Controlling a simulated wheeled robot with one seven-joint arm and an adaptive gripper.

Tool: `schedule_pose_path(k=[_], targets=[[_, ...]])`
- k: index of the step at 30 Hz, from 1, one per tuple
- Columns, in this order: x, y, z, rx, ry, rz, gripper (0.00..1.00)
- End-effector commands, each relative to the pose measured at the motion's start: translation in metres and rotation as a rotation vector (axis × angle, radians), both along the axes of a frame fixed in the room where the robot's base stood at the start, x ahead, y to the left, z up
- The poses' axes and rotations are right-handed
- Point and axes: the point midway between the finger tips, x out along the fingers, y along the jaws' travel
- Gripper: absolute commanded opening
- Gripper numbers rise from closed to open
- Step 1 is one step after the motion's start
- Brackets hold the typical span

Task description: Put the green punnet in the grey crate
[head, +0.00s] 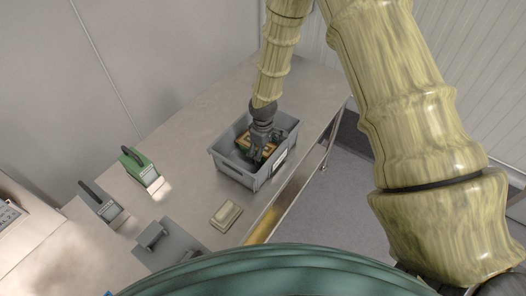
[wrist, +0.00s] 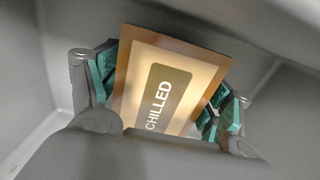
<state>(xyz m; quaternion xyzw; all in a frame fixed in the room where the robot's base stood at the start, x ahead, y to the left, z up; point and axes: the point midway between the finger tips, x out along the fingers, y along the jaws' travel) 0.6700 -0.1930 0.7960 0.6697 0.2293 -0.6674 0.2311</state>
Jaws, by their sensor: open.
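The grey crate (head: 230,171) stands on the metal table, with my gripper (head: 257,156) reaching down into it. Inside the crate is the green punnet (head: 246,142), topped with a tan and brown label. In the wrist view the punnet (wrist: 172,85) lies tilted in the picture, its dark panel reading "CHILLED". My gripper (wrist: 160,108) is open, one finger at each side of the punnet. Teal-green ribbed pieces show beside both fingers; I cannot tell whether they are punnet walls or finger pads. The punnet's underside is hidden.
A green-topped device (head: 139,166) and a grey one (head: 101,203) stand left of the crate. A small beige block (head: 227,215) lies in front of it, near a grey metal fixture (head: 165,243). The table behind the crate is clear.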

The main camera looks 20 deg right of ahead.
Motion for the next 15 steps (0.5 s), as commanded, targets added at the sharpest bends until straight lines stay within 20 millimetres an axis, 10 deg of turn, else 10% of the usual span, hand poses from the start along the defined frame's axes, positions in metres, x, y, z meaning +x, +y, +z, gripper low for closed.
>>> schedule_pose_path(k=[15], targets=[[0.001,0.000,0.028,0.000,-0.002,-0.001,0.78]])
